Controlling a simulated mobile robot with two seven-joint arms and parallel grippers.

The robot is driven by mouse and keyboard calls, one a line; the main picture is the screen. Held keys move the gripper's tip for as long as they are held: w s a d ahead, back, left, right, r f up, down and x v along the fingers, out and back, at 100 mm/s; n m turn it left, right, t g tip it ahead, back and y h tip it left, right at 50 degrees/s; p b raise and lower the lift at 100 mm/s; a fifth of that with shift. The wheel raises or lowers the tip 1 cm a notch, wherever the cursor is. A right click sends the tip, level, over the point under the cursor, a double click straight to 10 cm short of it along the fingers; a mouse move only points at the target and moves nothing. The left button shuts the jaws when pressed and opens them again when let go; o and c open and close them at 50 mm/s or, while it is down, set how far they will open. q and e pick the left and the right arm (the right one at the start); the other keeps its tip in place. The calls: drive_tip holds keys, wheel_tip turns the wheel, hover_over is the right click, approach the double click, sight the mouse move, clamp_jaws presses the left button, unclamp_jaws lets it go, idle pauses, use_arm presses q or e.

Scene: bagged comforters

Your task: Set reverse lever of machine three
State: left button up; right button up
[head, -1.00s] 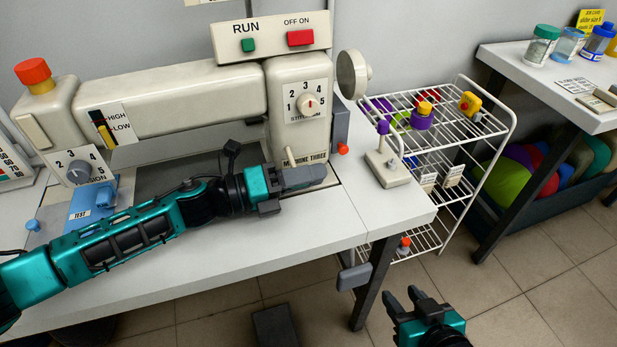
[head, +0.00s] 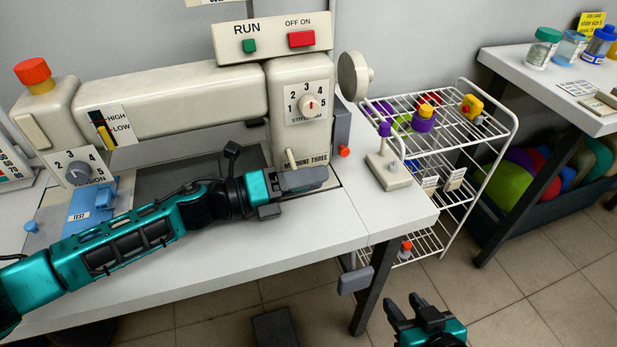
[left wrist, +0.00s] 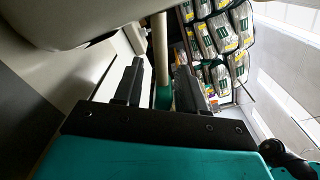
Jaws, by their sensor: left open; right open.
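Machine three (head: 300,100) is a cream sewing machine on the white table. A short pale lever (head: 292,157) sticks out low on its right-hand post, beside the "MACHINE THREE" label; I take it for the reverse lever. My left gripper (head: 318,178) is open just in front of and below it, its fingers pointing right. In the left wrist view, a pale rod (left wrist: 160,45) shows between the two open fingers (left wrist: 158,85); I cannot tell whether either finger touches it. My right gripper (head: 408,306) is open and empty, low over the floor to the right of the table.
The machine has a stitch dial (head: 311,104), a red switch (head: 301,39) and a green button (head: 249,46). A small lever stand (head: 388,170) is at the table's right end. A white wire rack (head: 450,120) stands beyond. Floor at lower right is clear.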

use_arm(q)
drive_tip(key=v, duration=1.3)
drive_tip(key=shift+w, duration=0.1)
use_arm(e)
drive_tip(key=shift+s, duration=0.1)
